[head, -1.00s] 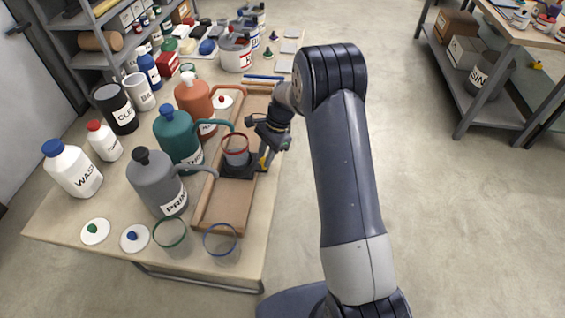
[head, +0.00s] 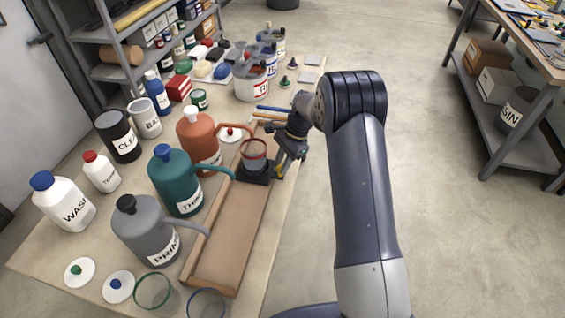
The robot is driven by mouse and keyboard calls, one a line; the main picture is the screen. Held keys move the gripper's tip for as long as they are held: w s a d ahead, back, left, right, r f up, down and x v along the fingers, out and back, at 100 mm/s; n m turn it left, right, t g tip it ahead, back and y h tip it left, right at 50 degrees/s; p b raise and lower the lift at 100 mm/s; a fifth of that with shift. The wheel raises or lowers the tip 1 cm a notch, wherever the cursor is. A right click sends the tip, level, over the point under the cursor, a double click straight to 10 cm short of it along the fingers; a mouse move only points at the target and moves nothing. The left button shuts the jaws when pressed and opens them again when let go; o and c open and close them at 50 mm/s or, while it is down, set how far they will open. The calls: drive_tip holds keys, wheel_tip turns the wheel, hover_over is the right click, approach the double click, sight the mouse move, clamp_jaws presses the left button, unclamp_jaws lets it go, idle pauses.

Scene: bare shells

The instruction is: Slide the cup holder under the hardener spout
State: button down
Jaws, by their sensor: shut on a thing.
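The cup holder (head: 254,177) is a dark square block on a long wooden track (head: 231,232). It carries a clear cup (head: 254,156) with a red rim. My gripper (head: 279,168) is at the holder's right side, shut on it. The orange can (head: 197,134) stands left of the track, and its label is partly hidden by the teal can. I take it for the hardener. Its spout (head: 232,127) reaches over the track near the cup's far rim. I cannot tell whether the tip is directly above the cup.
The teal can (head: 173,183) and grey can (head: 143,231) also point spouts over the track, nearer than the holder. The near track is empty. Bottles, lids and a large red-labelled tub (head: 251,83) crowd the table. A shelf (head: 120,60) stands behind at left.

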drive_tip(key=c, duration=1.2)
unclamp_jaws()
drive_tip(key=shift+c, duration=0.2)
drive_tip(key=v, duration=1)
drive_tip(key=shift+r+b, duration=0.4)
drive_tip(key=shift+d, duration=0.15)
